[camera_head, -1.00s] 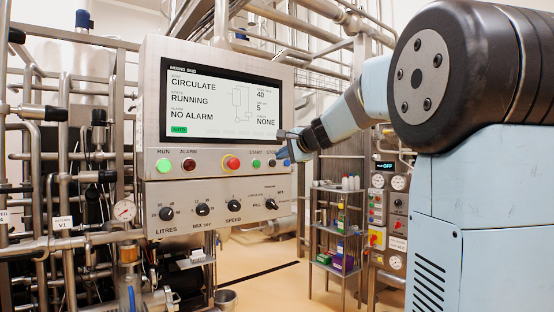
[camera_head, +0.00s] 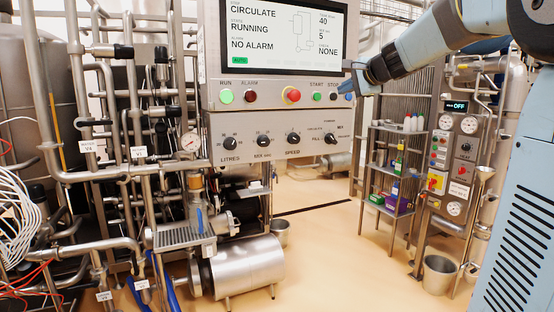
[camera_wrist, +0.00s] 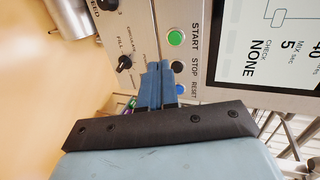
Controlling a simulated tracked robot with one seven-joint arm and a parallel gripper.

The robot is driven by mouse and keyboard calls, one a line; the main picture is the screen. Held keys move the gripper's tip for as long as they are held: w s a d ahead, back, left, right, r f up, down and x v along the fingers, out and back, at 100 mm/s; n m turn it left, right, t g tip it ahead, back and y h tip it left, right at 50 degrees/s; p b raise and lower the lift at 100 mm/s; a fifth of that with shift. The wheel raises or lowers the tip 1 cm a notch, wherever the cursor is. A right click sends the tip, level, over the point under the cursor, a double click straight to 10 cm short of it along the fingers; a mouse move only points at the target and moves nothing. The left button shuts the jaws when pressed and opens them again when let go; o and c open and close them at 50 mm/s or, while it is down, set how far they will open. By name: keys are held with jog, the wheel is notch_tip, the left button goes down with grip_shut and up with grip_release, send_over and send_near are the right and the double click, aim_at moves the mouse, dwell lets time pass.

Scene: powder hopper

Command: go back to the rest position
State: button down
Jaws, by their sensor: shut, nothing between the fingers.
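My gripper (camera_head: 358,75) is at the right end of the grey control panel (camera_head: 272,110), beside its START, STOP and RESET buttons. In the wrist view the two blue fingers (camera_wrist: 168,84) are together with nothing between them. Their tips are close to the black STOP button (camera_wrist: 178,67) and the blue RESET button (camera_wrist: 179,89); I cannot tell whether they touch the panel. The green START button (camera_wrist: 175,37) is clear of the fingers. The screen (camera_head: 283,38) reads CIRCULATE, RUNNING, NO ALARM and CHECK NONE.
Pipes and valves (camera_head: 110,150) fill the left. A steel motor or tank (camera_head: 245,265) lies low at centre. A shelf rack (camera_head: 395,170) and a second panel reading OFF (camera_head: 455,160) stand at right, with a bucket (camera_head: 440,275) below. Open floor (camera_head: 340,250) lies between.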

jog(key=s+a+f+n+g+h, duration=0.1)
jog(key=s+a+f+n+g, duration=0.2)
jog(key=s+f, duration=0.5)
jog(key=s+a+f+n+g, duration=0.2)
jog(key=s+a+f+n, duration=0.25)
jog(key=s, duration=0.75)
jog(key=s+d+f+n+g+h, duration=0.2)
jog(key=s+f+n, duration=0.4)
jog(key=s+f, duration=0.7)
jog(key=s+d+h, duration=0.1)
jog(key=s, duration=0.2)
jog(key=shift+s+g+h, duration=0.3)
jog(key=shift+s+g, duration=0.05)
jog(key=shift+g, duration=0.05)
jog(key=shift+s+d+f, duration=0.1)
dwell(1.3)
